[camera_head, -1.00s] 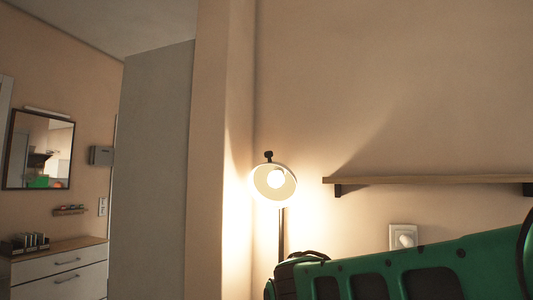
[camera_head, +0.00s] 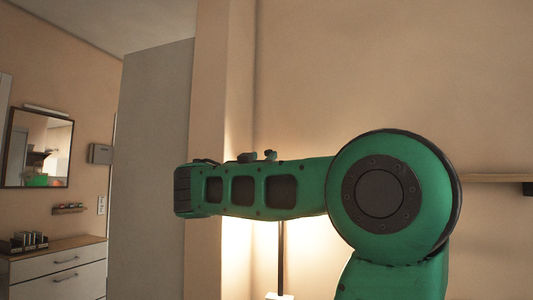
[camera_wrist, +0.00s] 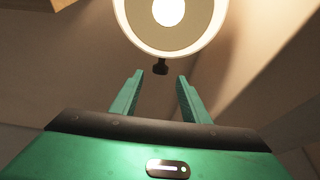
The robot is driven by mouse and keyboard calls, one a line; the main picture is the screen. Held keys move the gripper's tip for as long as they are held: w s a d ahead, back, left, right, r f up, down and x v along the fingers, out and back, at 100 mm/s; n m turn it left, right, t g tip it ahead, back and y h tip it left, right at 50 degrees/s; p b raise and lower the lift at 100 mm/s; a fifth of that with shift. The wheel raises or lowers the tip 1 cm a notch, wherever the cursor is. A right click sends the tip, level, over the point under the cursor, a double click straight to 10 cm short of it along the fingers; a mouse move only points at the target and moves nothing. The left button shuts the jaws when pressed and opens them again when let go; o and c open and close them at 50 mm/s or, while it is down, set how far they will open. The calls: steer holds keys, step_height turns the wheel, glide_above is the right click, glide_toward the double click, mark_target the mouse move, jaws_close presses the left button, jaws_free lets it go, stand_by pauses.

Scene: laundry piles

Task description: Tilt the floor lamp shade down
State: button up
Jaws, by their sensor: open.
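The floor lamp is lit. In the wrist view its round pale shade (camera_wrist: 205,42) fills the top centre, its open face and glowing bulb (camera_wrist: 169,10) toward the camera. A small dark knob (camera_wrist: 160,67) sticks out from the shade's rim. My gripper (camera_wrist: 159,77) is open and empty, its two green fingers on either side of the knob's line; I cannot tell whether they touch it. In the head view my arm hides the shade.
A wooden wall shelf (camera_head: 498,178) is at the right, partly behind my arm. A white drawer cabinet (camera_head: 62,275) and a mirror (camera_head: 40,148) are far off at the left. A wall corner stands close behind the lamp.

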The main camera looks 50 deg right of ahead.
steer(key=x, duration=1)
steer(key=shift+d+r, duration=0.2)
steer(key=shift+d, duration=0.05)
